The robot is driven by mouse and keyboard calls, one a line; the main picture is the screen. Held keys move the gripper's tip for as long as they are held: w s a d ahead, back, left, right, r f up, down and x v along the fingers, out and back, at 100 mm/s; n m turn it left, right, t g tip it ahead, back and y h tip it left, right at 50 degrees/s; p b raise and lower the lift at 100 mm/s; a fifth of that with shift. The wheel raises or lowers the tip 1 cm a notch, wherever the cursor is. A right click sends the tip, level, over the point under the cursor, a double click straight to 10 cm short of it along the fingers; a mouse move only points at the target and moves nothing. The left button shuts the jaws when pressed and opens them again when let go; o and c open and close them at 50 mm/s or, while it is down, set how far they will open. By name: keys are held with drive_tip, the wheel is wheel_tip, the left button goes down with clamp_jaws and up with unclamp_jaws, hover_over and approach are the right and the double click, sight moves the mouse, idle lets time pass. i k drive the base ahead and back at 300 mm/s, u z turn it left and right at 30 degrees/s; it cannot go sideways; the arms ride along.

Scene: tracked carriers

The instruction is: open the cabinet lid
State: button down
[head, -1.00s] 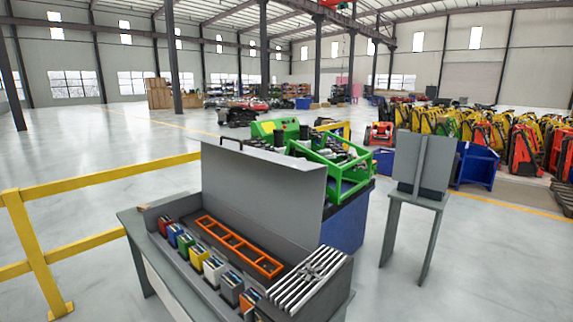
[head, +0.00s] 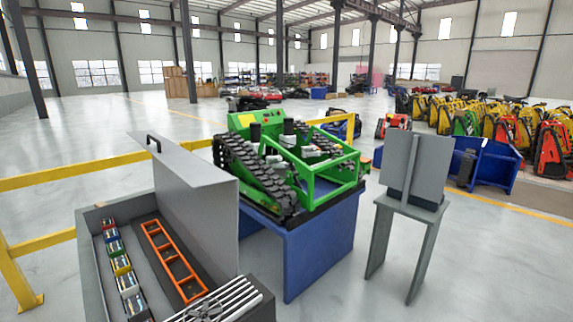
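The grey cabinet (head: 86,217) stands at the lower left in the head view. Its grey lid (head: 197,197) stands raised and upright along the far right side, with a dark handle (head: 153,142) on its top edge. The inside shows from above. An orange ladder-like frame (head: 173,262) lies in it, beside a row of small coloured blocks (head: 122,265). A ribbed light-grey part (head: 222,302) sits at the near end. My gripper is not in view.
A green tracked carrier (head: 290,165) stands on a blue table (head: 318,250) behind the lid. A grey stand with panels (head: 410,200) is at the right. A yellow railing (head: 90,172) runs behind the cabinet. The floor at the lower right is clear.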

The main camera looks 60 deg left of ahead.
sight(204, 198)
drive_tip(key=i, duration=1.65)
drive_tip(key=u, duration=3.45)
drive_tip(key=i, duration=1.65)
